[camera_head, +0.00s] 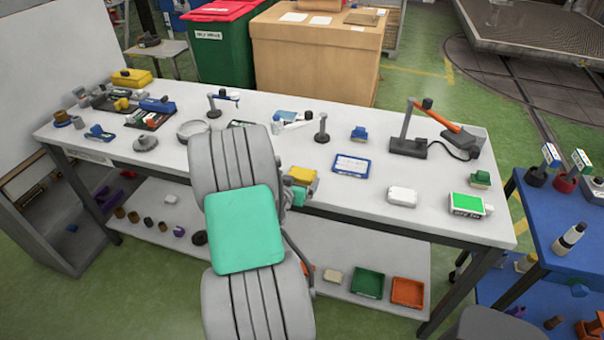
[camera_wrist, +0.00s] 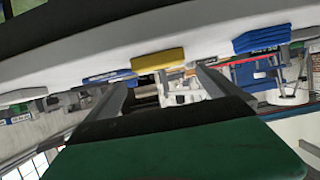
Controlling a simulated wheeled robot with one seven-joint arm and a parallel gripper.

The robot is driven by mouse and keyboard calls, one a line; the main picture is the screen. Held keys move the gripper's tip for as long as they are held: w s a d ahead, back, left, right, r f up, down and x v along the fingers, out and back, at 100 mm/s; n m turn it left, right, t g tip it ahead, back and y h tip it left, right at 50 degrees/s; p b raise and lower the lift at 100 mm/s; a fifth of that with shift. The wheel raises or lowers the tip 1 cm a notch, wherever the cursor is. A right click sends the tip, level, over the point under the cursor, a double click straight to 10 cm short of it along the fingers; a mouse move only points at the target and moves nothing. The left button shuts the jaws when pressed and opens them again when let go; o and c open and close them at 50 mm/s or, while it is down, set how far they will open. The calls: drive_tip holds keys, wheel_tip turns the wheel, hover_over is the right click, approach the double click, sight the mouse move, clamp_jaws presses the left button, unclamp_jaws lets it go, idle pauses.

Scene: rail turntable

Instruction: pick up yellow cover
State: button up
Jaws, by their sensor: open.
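A yellow cover (camera_head: 302,174) lies near the front edge of the white workbench (camera_head: 380,172), just right of my arm in the head view. The yellow cover also shows in the wrist view (camera_wrist: 158,60), ahead of my gripper (camera_wrist: 162,84) and roughly between its two fingers. The fingers are spread apart with nothing held between them. In the head view my arm hides most of my gripper. I cannot tell the exact gap between the fingertips and the cover.
A lamp with an orange arm (camera_head: 435,118) stands farther right. A yellow box (camera_head: 131,78) sits at the far left. The bench has bare patches between things.

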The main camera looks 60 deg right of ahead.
sight(302, 174)
drive_tip(key=p+x, duration=0.1)
drive_tip(key=x, duration=0.4)
drive_tip(key=shift+d+f+p, duration=0.15)
drive_tip(key=shift+f+p, duration=0.15)
drive_tip(key=shift+p, duration=0.05)
drive_tip(key=shift+c, duration=0.6)
drive_tip(key=shift+r, duration=0.1)
drive_tip(key=c, duration=1.5)
